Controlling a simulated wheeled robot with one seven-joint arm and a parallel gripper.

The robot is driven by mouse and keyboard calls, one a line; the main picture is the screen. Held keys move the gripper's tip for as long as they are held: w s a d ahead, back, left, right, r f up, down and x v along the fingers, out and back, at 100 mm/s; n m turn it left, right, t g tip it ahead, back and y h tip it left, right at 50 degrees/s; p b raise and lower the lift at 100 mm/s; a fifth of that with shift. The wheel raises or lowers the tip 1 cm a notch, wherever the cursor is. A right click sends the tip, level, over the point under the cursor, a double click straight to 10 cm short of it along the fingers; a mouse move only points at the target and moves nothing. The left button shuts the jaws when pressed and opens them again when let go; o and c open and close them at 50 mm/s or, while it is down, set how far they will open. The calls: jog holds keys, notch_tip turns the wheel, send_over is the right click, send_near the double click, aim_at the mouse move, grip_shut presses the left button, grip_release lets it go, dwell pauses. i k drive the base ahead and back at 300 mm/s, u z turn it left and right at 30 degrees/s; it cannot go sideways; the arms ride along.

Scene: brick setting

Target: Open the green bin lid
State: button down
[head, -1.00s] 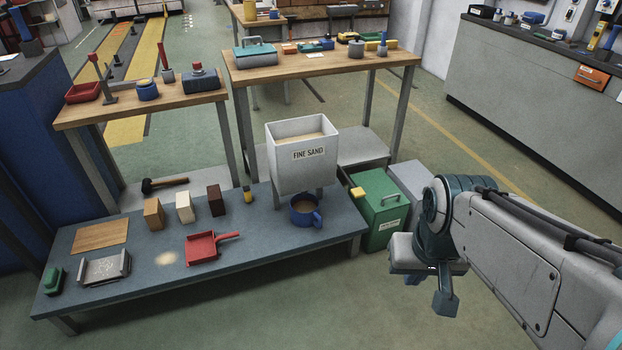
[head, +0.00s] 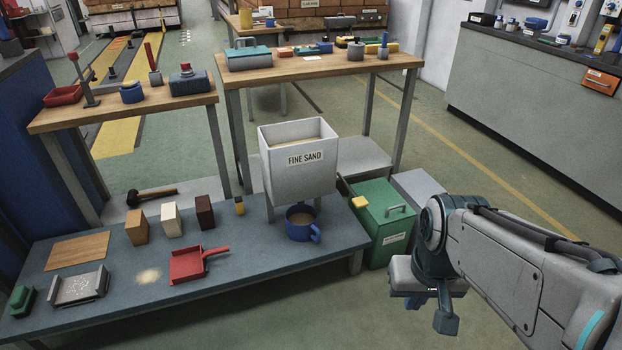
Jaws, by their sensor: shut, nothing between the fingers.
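The green bin (head: 374,238) stands on the floor just right of the low blue-grey bench. Its green lid (head: 378,202) is closed, with a raised handle (head: 398,209) on top and a pale label on the front. My gripper (head: 430,308) is to the right of the bin and lower in the picture, apart from the lid. It points downward and is shut and empty. My arm covers part of the floor to the right.
A yellow knob (head: 360,202) on a dark rod sticks out from the fine sand hopper (head: 297,175) by the lid's left edge. A grey bin (head: 416,187) stands close behind the green one. A blue mug (head: 302,222) sits on the low bench (head: 215,278). Floor in front is clear.

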aim_at(386, 205)
jog(key=z, duration=0.05)
jog(key=i, duration=1.25)
jog(key=u, duration=0.15)
